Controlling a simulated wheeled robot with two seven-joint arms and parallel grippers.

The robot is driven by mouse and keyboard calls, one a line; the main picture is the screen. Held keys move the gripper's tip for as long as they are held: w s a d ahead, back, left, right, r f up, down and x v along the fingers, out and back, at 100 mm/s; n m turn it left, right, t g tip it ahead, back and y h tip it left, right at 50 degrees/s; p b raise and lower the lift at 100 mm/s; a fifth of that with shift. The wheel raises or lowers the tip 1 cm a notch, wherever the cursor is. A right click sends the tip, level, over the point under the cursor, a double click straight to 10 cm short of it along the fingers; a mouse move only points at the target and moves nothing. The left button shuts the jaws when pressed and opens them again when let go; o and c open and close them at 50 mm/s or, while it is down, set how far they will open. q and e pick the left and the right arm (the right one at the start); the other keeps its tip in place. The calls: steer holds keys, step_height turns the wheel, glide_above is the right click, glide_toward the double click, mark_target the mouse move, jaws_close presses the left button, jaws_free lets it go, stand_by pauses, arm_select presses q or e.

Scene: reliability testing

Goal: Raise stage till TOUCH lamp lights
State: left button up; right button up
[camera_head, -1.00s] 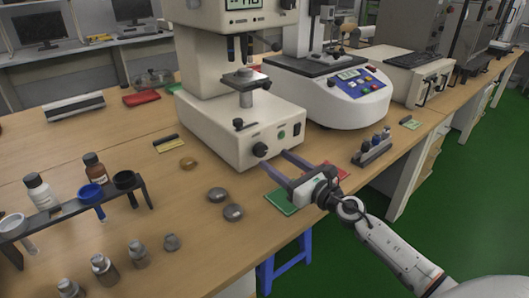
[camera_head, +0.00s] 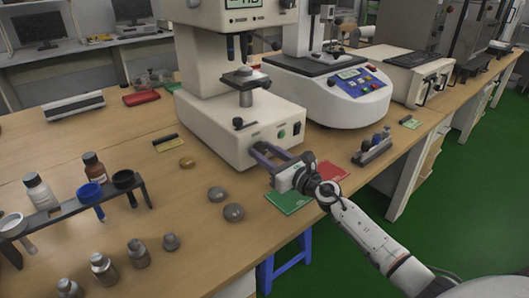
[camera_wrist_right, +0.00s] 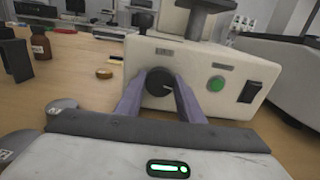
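The white tester (camera_head: 215,120) stands on the bench with its small round stage (camera_head: 246,77) on a post below two dark objective-like parts. A black knob (camera_wrist_right: 158,83) is low on its front face. My right gripper (camera_head: 257,149) is at this knob. In the right wrist view its two purple-grey fingers (camera_wrist_right: 160,92) stand apart, one on each side of the knob; whether they touch it I cannot tell. A round green button or lamp (camera_wrist_right: 216,84) sits right of the knob; no readable TOUCH label shows. The display (camera_head: 243,4) is cut off at the top. My left gripper is not in view.
A black switch (camera_wrist_right: 249,92) is right of the green round part. Green (camera_head: 290,198) and red (camera_head: 326,173) booklets lie under and beside my right arm. Grey discs (camera_head: 233,212) lie in front. A second instrument (camera_head: 335,95) stands to the right, near a small rack (camera_head: 372,148).

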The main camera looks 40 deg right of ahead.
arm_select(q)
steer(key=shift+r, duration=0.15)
arm_select(e)
steer(key=shift+m, duration=0.4)
steer(key=shift+c, duration=0.3)
steer(key=m+p, duration=0.1)
steer(key=m, duration=0.2)
steer(key=m+p, duration=0.1)
steer(key=m, duration=0.2)
steer(key=shift+m, duration=0.4)
steer(key=m+p, duration=0.1)
steer(key=m, duration=0.2)
steer(key=shift+m, duration=0.3)
steer(key=m+p, duration=0.1)
steer(key=m, duration=0.3)
steer(key=shift+p, duration=0.35)
steer(key=m+p, duration=0.1)
steer(key=m, duration=0.2)
steer(key=shift+d, duration=0.1)
steer(key=shift+m, duration=0.6)
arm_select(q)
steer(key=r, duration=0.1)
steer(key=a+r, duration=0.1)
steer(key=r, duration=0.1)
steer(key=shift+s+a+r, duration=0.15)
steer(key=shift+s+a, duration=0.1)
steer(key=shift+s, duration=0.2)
arm_select(e)
steer(key=shift+m, duration=0.3)
